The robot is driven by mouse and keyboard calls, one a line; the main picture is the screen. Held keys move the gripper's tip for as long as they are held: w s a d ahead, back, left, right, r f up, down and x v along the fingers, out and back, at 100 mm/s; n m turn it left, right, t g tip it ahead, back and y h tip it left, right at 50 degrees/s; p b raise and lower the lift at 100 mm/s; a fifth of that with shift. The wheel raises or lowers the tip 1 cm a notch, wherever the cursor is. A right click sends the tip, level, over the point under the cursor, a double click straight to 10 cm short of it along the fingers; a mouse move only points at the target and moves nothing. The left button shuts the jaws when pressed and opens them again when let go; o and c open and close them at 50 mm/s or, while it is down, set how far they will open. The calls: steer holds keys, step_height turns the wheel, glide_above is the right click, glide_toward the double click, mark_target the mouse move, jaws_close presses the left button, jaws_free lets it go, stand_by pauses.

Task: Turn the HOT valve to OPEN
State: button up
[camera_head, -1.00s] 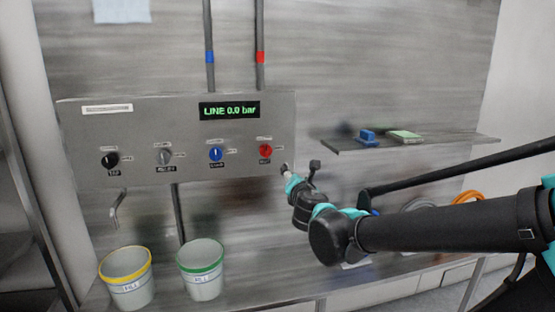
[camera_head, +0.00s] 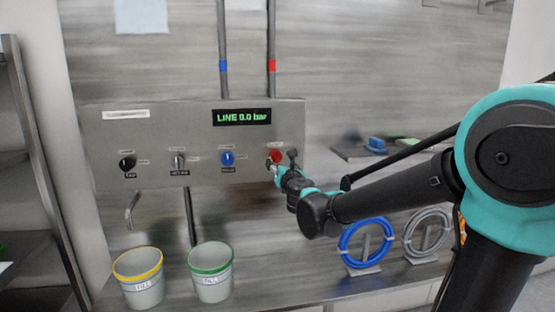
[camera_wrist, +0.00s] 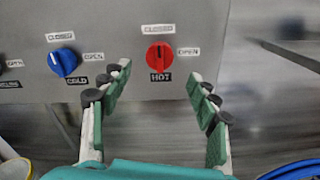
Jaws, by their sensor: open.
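The red HOT valve knob (camera_wrist: 159,56) is on the grey panel in the wrist view, with a CLOSED label above it and an OPEN label to its right. In the head view the red knob (camera_head: 275,157) is partly hidden by my gripper. My gripper (camera_wrist: 157,82) is open and empty, its two fingers either side of and just below the knob in the picture. In the head view my gripper (camera_head: 275,170) is at the panel's right end. I cannot tell whether it touches the panel.
The blue COLD knob (camera_wrist: 64,61) is left of the left finger, its mark toward CLOSED. The display (camera_head: 242,117) reads LINE 0.0 bar. A yellow-rimmed bucket (camera_head: 140,285) and a green-rimmed bucket (camera_head: 211,280) stand below. A blue hose coil (camera_head: 343,254) is at right.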

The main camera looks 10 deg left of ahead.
mark_target(277, 156)
steer(key=x, duration=0.7)
steer(key=shift+w+a, duration=0.15)
steer(key=shift+w, duration=0.25)
steer(key=shift+c, duration=0.4)
steer(key=c, duration=1.1)
